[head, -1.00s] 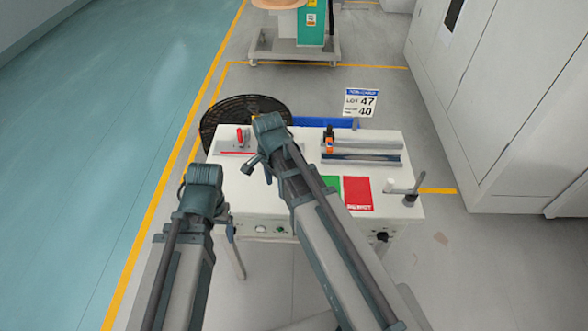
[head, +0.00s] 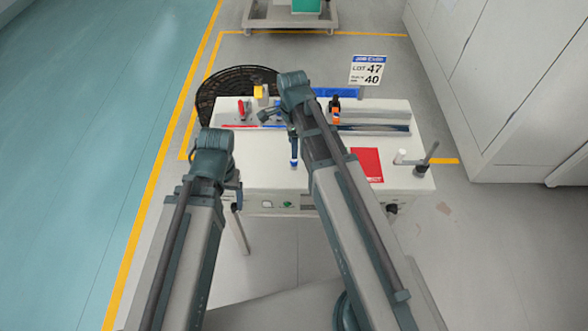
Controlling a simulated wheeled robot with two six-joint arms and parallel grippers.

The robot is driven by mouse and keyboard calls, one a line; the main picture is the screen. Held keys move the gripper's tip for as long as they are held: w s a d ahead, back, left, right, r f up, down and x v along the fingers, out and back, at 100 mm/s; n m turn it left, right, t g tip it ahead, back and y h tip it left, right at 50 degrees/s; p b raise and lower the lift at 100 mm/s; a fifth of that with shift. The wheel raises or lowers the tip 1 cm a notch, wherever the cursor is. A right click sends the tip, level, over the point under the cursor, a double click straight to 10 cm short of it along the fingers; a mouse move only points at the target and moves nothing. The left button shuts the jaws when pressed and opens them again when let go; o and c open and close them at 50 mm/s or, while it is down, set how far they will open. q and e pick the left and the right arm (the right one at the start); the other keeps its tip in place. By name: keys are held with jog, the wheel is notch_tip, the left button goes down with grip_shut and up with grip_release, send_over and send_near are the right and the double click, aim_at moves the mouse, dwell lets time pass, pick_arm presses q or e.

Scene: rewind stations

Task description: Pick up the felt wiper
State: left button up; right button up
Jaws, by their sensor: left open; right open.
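No thing can be named the felt wiper with certainty. A small upright blue piece with a pale lower end (head: 294,152) stands at the table's front left, beside my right forearm; it may be the wiper. My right gripper (head: 266,117) is open and empty, above the back left of the white table (head: 262,160), left of its wrist. My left gripper (head: 238,203) is open and empty at the table's front left edge, partly hidden by its own wrist. My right arm crosses the table and hides part of its middle.
A red-handled clamp (head: 241,110) and a yellow piece (head: 259,91) stand back left. An orange and black tool (head: 335,111) stands by a long bar (head: 372,128). A red mat (head: 368,164), white cylinder (head: 400,156) and grey post (head: 428,157) are at right. A black round mesh (head: 212,92) stands behind.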

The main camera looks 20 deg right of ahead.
aim_at(294, 161)
notch_tip(294, 161, down, 4)
jog(key=b, duration=0.3)
notch_tip(294, 161, down, 5)
jog(key=b, duration=0.5)
jog(key=shift+d+f, duration=0.15)
jog(key=shift+f, duration=0.05)
jog(key=shift+r, duration=0.15)
jog(key=shift+c, duration=0.3)
grip_shut()
